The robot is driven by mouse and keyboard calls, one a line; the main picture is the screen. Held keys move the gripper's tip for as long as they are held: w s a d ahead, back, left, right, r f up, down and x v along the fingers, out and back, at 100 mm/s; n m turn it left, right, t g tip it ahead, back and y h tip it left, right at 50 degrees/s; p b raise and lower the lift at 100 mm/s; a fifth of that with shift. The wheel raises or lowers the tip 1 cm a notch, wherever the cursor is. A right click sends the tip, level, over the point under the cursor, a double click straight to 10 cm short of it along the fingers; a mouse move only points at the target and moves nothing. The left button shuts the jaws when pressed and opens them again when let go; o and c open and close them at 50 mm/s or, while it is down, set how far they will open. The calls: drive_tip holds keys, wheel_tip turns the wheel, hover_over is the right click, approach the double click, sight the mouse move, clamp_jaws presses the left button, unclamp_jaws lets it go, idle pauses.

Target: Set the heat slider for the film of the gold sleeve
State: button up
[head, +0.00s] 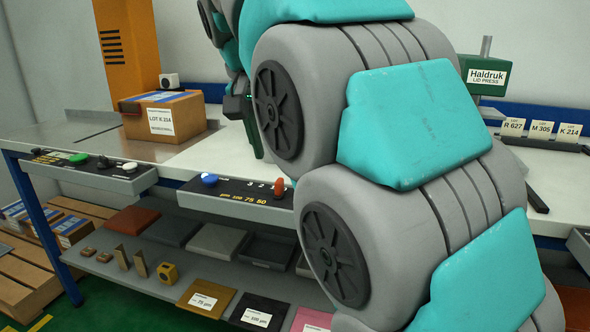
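A gold sleeve (206,299) lies on the lower shelf, and its white label seems to read 75 µm. A dark sleeve (257,314) labelled 100 µm and a pink sleeve (312,321) lie to its right. On the bench's front edge, a control panel (225,199) is marked µm 100 75 50 in yellow. A red-orange knob (279,187), apparently the slider, stands right of the white figures 3 and 2. A blue button (209,180) is at the panel's left. My gripper (250,125) is dark, beyond the panel over the bench, and mostly hidden behind my arm.
A carton (163,117) labelled LOT K 214 stands on the bench (200,158). Another panel (95,173) with green and white buttons is at the left. A green lid press (487,77) and lot cards (541,128) are at the right. My arm covers the middle.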

sight(279, 180)
drive_tip(key=shift+x, duration=3.85)
drive_tip(key=shift+s, duration=0.15)
clamp_jaws()
